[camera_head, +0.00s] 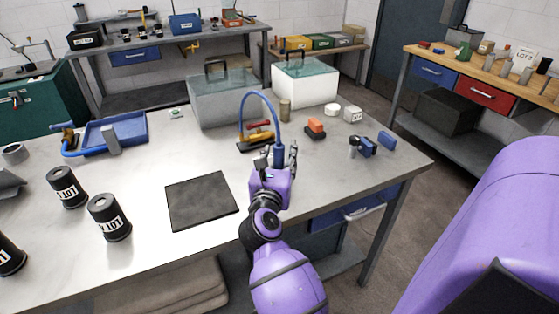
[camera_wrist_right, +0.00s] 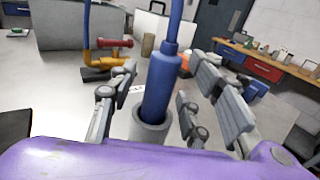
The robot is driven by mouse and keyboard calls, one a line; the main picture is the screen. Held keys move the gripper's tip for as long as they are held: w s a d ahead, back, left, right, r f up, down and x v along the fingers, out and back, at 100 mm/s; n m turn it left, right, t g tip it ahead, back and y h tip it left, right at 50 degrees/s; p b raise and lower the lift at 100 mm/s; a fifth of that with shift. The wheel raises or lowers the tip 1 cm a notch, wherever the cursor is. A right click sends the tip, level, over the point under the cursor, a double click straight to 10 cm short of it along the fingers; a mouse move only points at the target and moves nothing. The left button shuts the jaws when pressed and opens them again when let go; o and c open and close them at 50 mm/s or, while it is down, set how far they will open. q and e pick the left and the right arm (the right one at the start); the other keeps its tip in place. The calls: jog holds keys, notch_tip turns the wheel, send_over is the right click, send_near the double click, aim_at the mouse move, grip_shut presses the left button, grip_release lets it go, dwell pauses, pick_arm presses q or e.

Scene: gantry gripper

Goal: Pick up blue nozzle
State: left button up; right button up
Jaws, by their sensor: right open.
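The blue nozzle (camera_wrist_right: 160,82) stands upright in a grey cup-shaped holder (camera_wrist_right: 150,131) in the right wrist view. A blue hose rises from its top. In the head view the nozzle (camera_head: 278,154) shows at the end of the arching blue hose (camera_head: 256,92). My right gripper (camera_head: 281,160) is open at the nozzle, with its fingers on either side of it in the wrist view (camera_wrist_right: 163,105). Gaps show between fingers and nozzle. The holder is hidden in the head view. My left gripper is not in view.
A yellow-and-red fixture (camera_head: 256,137) stands just behind the nozzle. A dark mat (camera_head: 201,200) lies to the left. Black canisters (camera_head: 109,218) and a blue tray (camera_head: 116,130) are farther left. An orange-topped block (camera_head: 316,128) and blue pieces (camera_head: 387,140) lie to the right.

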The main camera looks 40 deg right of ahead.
jog(key=shift+c, duration=0.6)
grip_shut()
jog(key=shift+r, duration=0.1)
